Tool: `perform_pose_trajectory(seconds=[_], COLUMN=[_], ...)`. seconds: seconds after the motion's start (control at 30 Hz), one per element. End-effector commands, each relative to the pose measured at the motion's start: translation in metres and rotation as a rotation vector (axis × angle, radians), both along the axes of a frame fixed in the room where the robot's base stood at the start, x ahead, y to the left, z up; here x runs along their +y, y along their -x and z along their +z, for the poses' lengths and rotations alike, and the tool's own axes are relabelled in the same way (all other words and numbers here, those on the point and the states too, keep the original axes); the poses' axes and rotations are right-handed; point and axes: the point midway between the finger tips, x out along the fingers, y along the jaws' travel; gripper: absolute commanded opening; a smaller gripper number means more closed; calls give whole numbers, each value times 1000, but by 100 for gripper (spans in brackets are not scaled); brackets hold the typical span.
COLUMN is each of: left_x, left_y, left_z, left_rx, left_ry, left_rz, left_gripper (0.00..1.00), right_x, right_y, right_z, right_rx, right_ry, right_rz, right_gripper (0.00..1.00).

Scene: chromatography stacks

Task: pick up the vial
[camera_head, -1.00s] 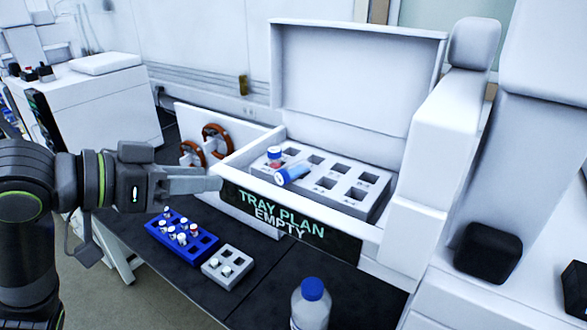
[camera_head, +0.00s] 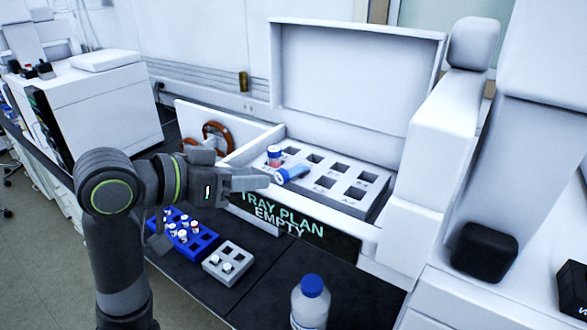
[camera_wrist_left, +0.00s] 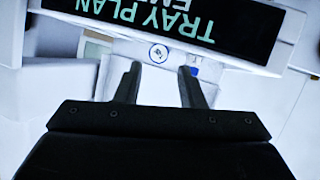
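A blue-capped vial (camera_head: 291,173) lies tilted on the grey tray (camera_head: 322,200) inside the open white instrument. A second vial (camera_head: 274,153), with a blue cap and red body, stands upright in the tray's back left corner. My left gripper (camera_head: 268,180) is just left of the lying vial, over the front edge. In the left wrist view its fingers (camera_wrist_left: 159,82) are apart. A round white mark (camera_wrist_left: 158,53) and a small blue patch (camera_wrist_left: 195,71) show beyond them; I cannot tell whether they belong to a vial. My right gripper is not in view.
The raised lid (camera_head: 355,80) stands behind the tray. A blue rack (camera_head: 205,243) and a grey rack (camera_head: 242,256) with small vials sit on the dark bench below. A blue-capped bottle (camera_head: 311,305) stands in front.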

Motion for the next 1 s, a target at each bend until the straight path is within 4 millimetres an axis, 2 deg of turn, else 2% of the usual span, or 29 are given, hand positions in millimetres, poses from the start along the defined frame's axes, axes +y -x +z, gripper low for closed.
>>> perform_pose_trajectory(seconds=[0.5, 0.83, 0.87, 1.0], left_x=[-36, -40, -40, -40], left_y=[-24, -27, -27, -27], left_z=[-16, -19, -19, -19], left_rx=[3, 0, 0, 0], left_ry=[3, 0, 0, 0], left_rz=[-2, 0, 0, 0], left_gripper=[36, 36, 34, 16], right_x=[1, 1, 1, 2], right_y=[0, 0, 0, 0], right_z=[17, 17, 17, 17], right_rx=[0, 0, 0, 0], right_ry=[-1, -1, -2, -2], right_rz=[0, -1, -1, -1], right_gripper=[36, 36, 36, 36])
